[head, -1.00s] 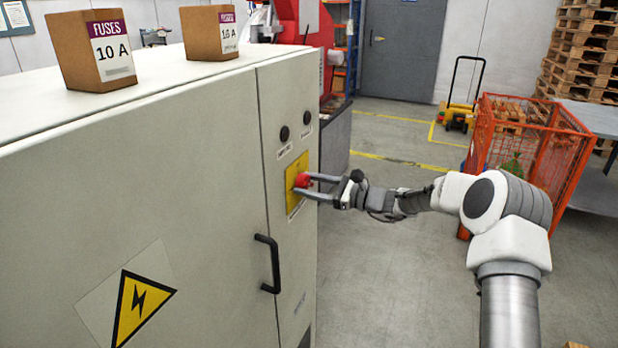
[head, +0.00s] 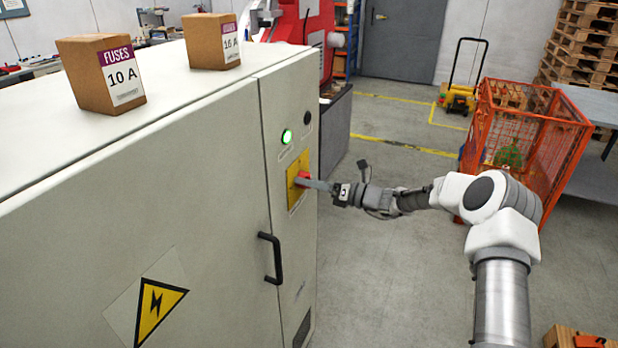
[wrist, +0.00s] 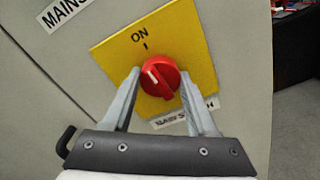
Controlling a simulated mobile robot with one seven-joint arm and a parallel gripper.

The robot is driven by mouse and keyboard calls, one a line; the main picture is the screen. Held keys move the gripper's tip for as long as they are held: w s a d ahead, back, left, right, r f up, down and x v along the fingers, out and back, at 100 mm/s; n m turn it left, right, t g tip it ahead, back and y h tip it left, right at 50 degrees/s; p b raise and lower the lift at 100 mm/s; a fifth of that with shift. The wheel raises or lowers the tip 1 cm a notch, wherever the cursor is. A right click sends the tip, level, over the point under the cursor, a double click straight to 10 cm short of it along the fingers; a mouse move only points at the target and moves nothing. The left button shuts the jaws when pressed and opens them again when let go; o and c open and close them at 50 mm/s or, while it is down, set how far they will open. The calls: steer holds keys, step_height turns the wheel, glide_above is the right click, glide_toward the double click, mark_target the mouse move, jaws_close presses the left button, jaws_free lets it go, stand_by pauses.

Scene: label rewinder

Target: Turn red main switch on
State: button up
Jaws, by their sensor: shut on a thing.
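The red main switch (head: 301,178) is a round knob on a yellow plate (head: 293,197) on the grey cabinet front. In the wrist view the red knob (wrist: 162,77) has a white mark on its upper left part, roughly towards the printed word ON and its tick. My gripper (head: 308,182) is shut on the knob. The wrist view shows the fingers of my gripper (wrist: 160,80) on either side of it. A round lamp (head: 287,136) above the plate is lit green.
A dark round fitting (head: 307,118) sits beside the lamp. A black door handle (head: 271,258) sticks out below the plate. Two fuse boxes (head: 101,75) (head: 211,42) stand on the cabinet top. An orange mesh cage (head: 521,145) stands behind my arm on the right.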

steer(key=shift+m, duration=0.6)
steer(key=shift+p, duration=0.3)
steer(key=o, duration=1.4)
steer(key=shift+c, duration=0.2)
steer(key=shift+d, duration=0.1)
steer(key=b+v, duration=0.2)
steer(key=v, duration=1.5)
steer(key=shift+s+d, duration=0.1)
